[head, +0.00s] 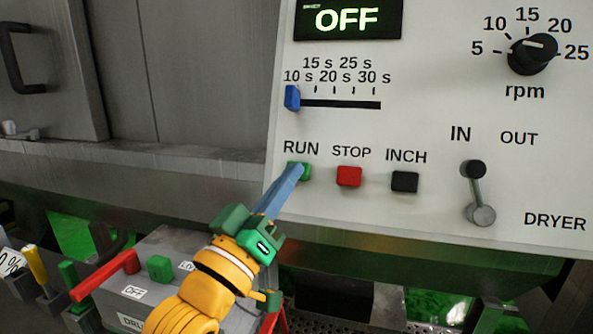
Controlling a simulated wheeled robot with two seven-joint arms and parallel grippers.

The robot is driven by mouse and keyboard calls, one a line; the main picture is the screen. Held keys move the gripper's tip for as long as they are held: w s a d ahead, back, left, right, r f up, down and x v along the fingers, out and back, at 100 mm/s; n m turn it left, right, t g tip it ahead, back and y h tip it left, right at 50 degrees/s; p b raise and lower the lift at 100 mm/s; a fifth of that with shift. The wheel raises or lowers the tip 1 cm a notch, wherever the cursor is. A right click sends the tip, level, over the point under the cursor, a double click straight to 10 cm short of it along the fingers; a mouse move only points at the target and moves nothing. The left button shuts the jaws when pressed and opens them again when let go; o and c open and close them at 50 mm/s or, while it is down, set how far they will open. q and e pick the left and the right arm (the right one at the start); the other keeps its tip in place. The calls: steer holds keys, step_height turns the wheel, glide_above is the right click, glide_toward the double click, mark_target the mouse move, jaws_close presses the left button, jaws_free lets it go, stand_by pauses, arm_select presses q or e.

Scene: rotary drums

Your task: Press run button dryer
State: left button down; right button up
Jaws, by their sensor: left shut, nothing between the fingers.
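The white dryer panel (430,215) fills the right side of the head view, with "DRYER" at its lower right. The green RUN button (306,171) sits under the word RUN at the panel's left, partly hidden by my fingers. My left gripper (297,172) is shut and empty, its blue fingertips over the RUN button. I cannot tell for sure whether the tips touch it or press it. The display (347,19) reads OFF. My right gripper is not in view.
The red STOP button (349,177) and black INCH button (405,182) are just right of RUN. An IN/OUT lever (475,190) points to IN. A blue slider (292,98) stands at 10 s. An rpm knob (532,53) is upper right. Coloured levers (38,265) stand lower left.

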arm_select(q)
steer(key=shift+w+d+f, duration=0.15)
steer(key=shift+w, duration=0.25)
steer(key=shift+w+d+f, duration=0.1)
steer(key=shift+w+f, duration=0.05)
steer(key=shift+w, duration=0.3)
stand_by(1.0)
steer(key=shift+s+a+r+p, duration=0.1)
steer(key=shift+s+r+p, duration=0.05)
steer(key=shift+s+p, duration=0.2)
steer(key=shift+s+a+r+p, duration=0.1)
steer(key=shift+s+p, duration=0.1)
steer(key=shift+s, duration=0.2)
